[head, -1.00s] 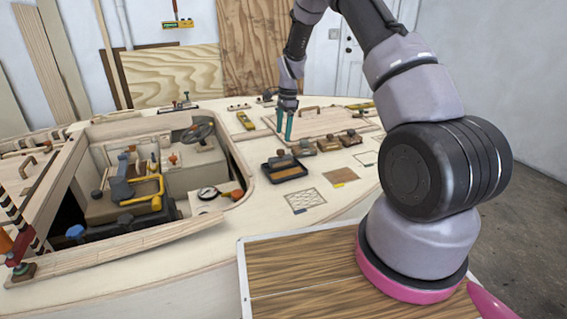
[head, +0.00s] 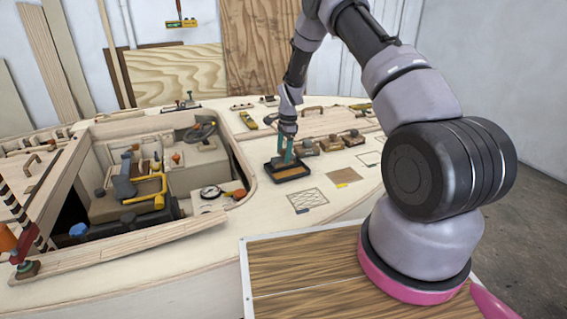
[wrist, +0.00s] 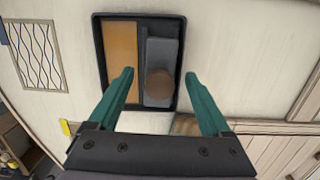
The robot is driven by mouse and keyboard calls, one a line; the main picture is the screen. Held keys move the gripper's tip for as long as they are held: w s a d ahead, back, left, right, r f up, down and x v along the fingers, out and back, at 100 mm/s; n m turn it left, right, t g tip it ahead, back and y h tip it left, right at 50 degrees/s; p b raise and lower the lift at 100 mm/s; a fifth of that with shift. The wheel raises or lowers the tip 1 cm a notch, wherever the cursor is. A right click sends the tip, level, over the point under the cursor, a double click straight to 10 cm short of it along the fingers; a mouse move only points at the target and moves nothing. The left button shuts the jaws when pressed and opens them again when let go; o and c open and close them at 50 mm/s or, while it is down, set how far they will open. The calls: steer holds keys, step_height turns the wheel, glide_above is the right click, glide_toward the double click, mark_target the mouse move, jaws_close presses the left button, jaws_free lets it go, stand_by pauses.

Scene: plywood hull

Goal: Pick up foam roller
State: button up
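A shallow black tray (wrist: 99,50) lies on the pale deck and also shows in the head view (head: 293,177). Its left part is orange-brown. In its right part lies a grey piece (wrist: 161,53) with a round brown knob, which may be the foam roller; I cannot tell its full shape. My gripper (wrist: 159,75) has two teal fingers, spread apart with nothing between them. It points down over the tray, one finger on each side of the grey piece. In the head view, my gripper (head: 284,160) partly hides the tray's contents.
Several brown blocks with knobs (head: 330,144) sit right of the tray. A hatched rectangle (head: 308,200) and a brown patch (head: 342,176) lie in front. An open cockpit well with a gauge (head: 211,192) and yellow pipe (head: 146,191) is at left.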

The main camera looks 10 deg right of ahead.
mark_target(283, 150)
jaws_close()
steer(key=shift+r, duration=0.1)
step_height(283, 150, up, 10)
steer(key=shift+f, duration=0.1)
stand_by(0.4)
steer(key=c, duration=0.9)
jaws_free()
steer(key=shift+c, duration=1.6)
